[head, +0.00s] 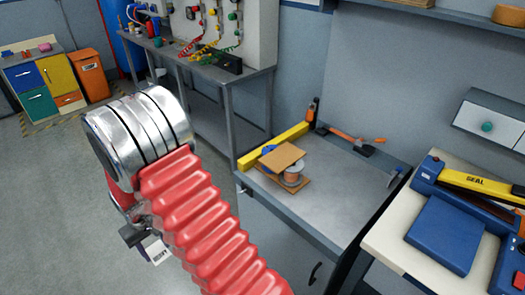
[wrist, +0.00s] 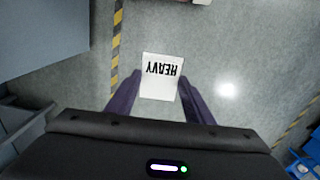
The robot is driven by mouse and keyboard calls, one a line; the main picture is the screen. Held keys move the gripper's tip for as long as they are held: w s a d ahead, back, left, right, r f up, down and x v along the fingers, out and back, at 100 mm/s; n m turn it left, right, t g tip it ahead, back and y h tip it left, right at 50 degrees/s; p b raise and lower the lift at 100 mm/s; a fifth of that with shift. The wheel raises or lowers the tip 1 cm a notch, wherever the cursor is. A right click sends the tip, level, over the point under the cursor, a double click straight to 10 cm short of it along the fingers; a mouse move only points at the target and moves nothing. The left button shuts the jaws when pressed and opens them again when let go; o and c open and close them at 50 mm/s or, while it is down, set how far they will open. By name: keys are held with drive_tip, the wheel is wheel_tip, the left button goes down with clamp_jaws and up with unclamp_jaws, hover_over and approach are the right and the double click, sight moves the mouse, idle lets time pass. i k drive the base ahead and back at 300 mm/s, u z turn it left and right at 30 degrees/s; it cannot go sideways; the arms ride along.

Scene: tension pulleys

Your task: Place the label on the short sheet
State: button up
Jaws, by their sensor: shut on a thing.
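My gripper (wrist: 158,82) is shut on a white label (wrist: 161,75) with the black word HEAVY, upside down in the wrist view. The label is between the two dark purple fingers, above the grey floor. In the head view, a small part of the label (head: 157,252) shows under my red arm, at the lower left. A brown sheet (head: 282,156) lies tilted on a spool on the metal workbench. A longer brown sheet (head: 294,191) lies under the spool, partly covered. The upper one looks the shorter. My gripper is well left of both.
The workbench (head: 345,185) also holds a yellow bar (head: 273,147), an orange-handled tool (head: 352,141) and a copper-coloured spool (head: 293,176). Its right part is mostly clear. A blue sealing machine (head: 440,234) stands on the table at right. A long bench (head: 205,68) stands behind.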

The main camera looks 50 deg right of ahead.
sight(278, 160)
drive_tip(key=z, duration=0.15)
drive_tip(key=i, duration=1.15)
drive_tip(key=z, duration=0.35)
